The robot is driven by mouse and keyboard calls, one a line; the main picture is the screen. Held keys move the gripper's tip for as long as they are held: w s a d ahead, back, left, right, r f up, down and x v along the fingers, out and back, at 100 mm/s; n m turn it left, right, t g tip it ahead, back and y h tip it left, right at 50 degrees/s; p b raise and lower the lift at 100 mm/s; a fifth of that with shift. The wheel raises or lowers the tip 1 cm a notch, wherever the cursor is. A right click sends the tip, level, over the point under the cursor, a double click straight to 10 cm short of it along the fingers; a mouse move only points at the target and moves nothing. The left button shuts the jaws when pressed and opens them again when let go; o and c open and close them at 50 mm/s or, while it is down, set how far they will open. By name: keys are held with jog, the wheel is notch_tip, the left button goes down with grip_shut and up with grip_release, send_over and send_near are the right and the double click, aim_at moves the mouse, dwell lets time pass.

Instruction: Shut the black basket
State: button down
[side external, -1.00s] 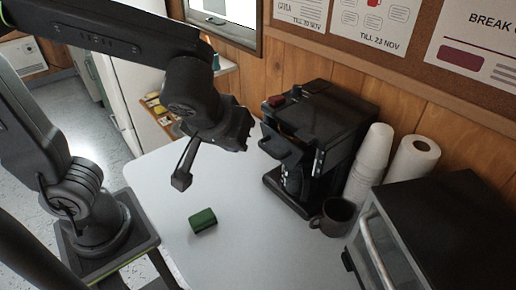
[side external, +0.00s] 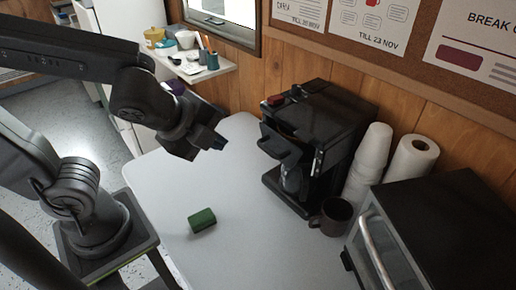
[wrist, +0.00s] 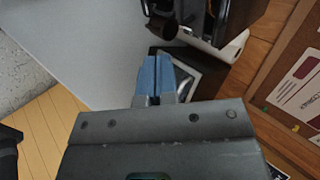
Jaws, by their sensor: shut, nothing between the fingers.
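The black basket (side external: 280,148) sits in the front of the black coffee machine (side external: 335,115) in the side external view and juts out toward the left. How far it stands open is hard to tell. My gripper (side external: 218,141) is to the left of the basket, above the table and apart from the machine. Its blue fingers (wrist: 155,78) are together and empty in the wrist view. Dark parts show beyond the fingertips there, partly cut off by the top edge, and I cannot tell which is the basket.
A dark mug (side external: 333,217) stands at the machine's right, near stacked white cups (side external: 368,165), a paper roll (side external: 412,160) and a toaster oven (side external: 440,225). A green block (side external: 202,220) lies on the white table (side external: 245,255). The table's left part is mostly clear.

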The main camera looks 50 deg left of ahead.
send_near(278, 147)
jog(key=s+f, duration=0.4)
jog(key=shift+w+f, duration=0.2)
jog(key=shift+w, duration=0.85)
jog(key=shift+w+f, duration=0.25)
jog(key=shift+w, duration=0.8)
jog(key=shift+w, duration=1.95)
jog(key=shift+s, duration=0.1)
